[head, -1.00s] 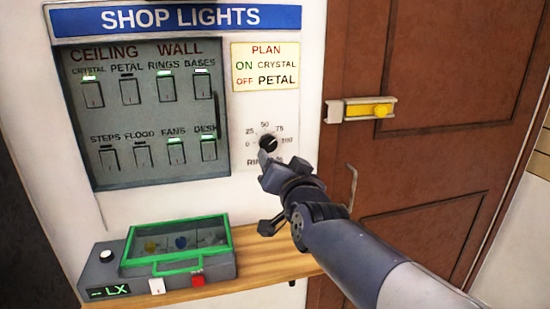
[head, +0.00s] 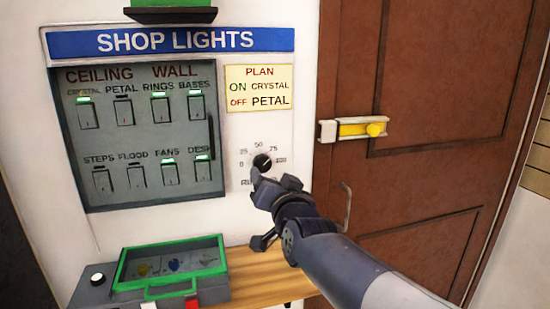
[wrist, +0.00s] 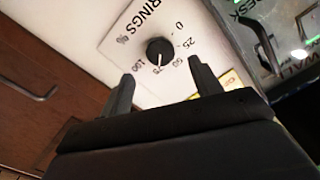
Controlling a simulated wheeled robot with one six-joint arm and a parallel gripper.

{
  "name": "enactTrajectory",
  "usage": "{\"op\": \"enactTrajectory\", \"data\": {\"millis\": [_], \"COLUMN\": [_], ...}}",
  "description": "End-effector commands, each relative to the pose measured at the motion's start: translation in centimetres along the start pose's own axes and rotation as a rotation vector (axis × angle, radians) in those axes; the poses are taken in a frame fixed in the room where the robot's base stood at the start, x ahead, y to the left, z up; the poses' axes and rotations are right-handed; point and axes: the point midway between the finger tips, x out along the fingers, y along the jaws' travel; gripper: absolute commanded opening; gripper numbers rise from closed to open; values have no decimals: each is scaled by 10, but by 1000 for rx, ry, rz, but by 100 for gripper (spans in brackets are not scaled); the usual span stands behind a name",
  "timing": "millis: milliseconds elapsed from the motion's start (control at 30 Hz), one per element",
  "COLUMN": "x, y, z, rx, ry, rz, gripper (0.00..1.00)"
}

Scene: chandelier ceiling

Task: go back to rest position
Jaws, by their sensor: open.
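My gripper (head: 268,187) is in front of the wall panel, just below the black dial knob (head: 262,162). In the wrist view my gripper (wrist: 160,88) has its two fingers spread with nothing between them. The knob (wrist: 159,51) shows beyond the fingertips, apart from them, on a white plate marked RINGS with a scale from 0 to 100. Its white pointer line sits near 75 in the wrist view. My forearm reaches in from the lower right of the head view.
The SHOP LIGHTS switch panel (head: 140,130) has green lights over CRYSTAL, RINGS, BASES, FANS and DESK. A plan card (head: 259,88) hangs beside it. A green-framed box (head: 172,268) stands on a wooden shelf (head: 262,275). A brown door (head: 425,75) with a yellow latch (head: 360,129) is at right.

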Motion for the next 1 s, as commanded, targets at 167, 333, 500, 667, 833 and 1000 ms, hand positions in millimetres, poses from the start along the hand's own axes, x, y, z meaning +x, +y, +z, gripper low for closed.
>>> {"op": "enactTrajectory", "data": {"millis": [167, 333, 500, 667, 833, 1000], "x": [28, 51, 67, 74, 74, 74], "y": [0, 0, 0, 0, 0, 0], "z": [0, 0, 0, 0, 0, 0], "rx": [-1, 1, 0, 0, -6, -5], "ry": [-1, -1, -1, 0, 0, 0], "rz": [1, 1, 0, 0, 0, 0], "gripper": [60, 60, 60, 60, 60, 60]}}
